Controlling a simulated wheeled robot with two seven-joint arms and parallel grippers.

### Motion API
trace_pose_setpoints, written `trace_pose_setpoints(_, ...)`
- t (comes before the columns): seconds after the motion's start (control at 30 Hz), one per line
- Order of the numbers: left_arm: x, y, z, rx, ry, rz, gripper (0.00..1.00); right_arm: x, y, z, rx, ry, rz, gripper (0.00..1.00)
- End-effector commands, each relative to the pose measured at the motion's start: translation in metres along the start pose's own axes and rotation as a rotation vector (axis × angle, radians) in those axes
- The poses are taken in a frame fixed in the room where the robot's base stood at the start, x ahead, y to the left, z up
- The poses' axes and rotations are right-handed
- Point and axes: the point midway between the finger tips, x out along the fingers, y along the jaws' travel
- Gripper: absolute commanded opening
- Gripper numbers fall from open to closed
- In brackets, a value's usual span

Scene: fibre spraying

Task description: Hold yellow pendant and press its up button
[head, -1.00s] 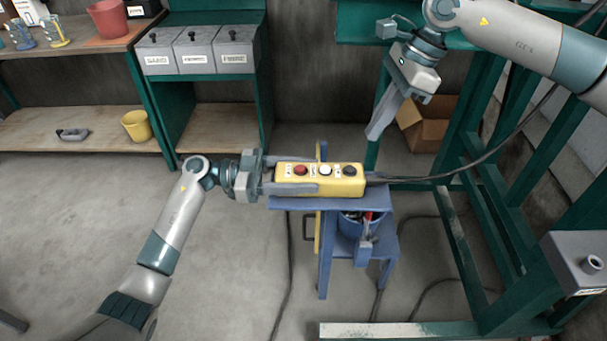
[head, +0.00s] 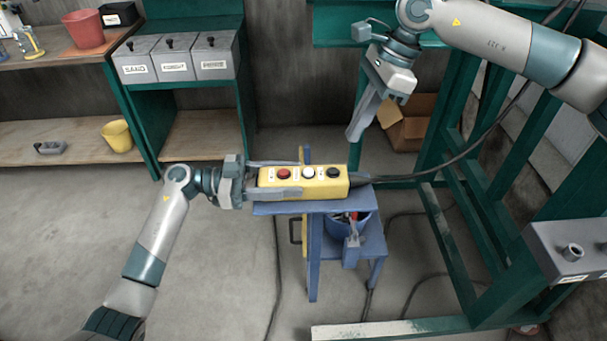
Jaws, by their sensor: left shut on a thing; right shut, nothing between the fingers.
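The yellow pendant (head: 318,187) lies level over the blue stand (head: 290,208), with a black cable leaving its right end. My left gripper (head: 275,177) is shut on the pendant's left end, one finger along each long side. My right gripper (head: 354,135) is shut and empty, pointing down, above and behind the pendant's right end, apart from it.
A blue bucket (head: 338,228) with tools sits on the stand's lower shelf. A green steel frame (head: 455,240) stands to the right, with a grey box (head: 570,248) on it. A cardboard box (head: 408,128) and a bench with lidded bins (head: 172,62) are behind. Floor at left is clear.

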Motion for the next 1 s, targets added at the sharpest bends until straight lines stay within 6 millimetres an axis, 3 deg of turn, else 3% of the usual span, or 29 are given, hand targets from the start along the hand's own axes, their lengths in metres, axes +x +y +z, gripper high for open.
trace_pose_setpoints(0.27,0.0,0.0,0.0,0.0,0.0,-0.001,0.17,0.018,0.006,0.008,-0.024,-0.002,-0.096,0.0)
trace_pose_setpoints(0.47,0.0,0.0,0.0,0.0,0.0,-0.001,0.17,0.025,0.009,0.02,-0.032,-0.037,-0.26,0.0)
trace_pose_setpoints(0.8,0.0,0.0,0.0,0.0,0.0,0.0,0.17,0.003,0.012,0.036,0.01,-0.156,-0.557,0.0)
trace_pose_setpoints(1.0,0.0,0.0,0.0,0.0,0.0,0.0,0.17,-0.007,0.013,0.038,0.026,-0.187,-0.623,0.0)
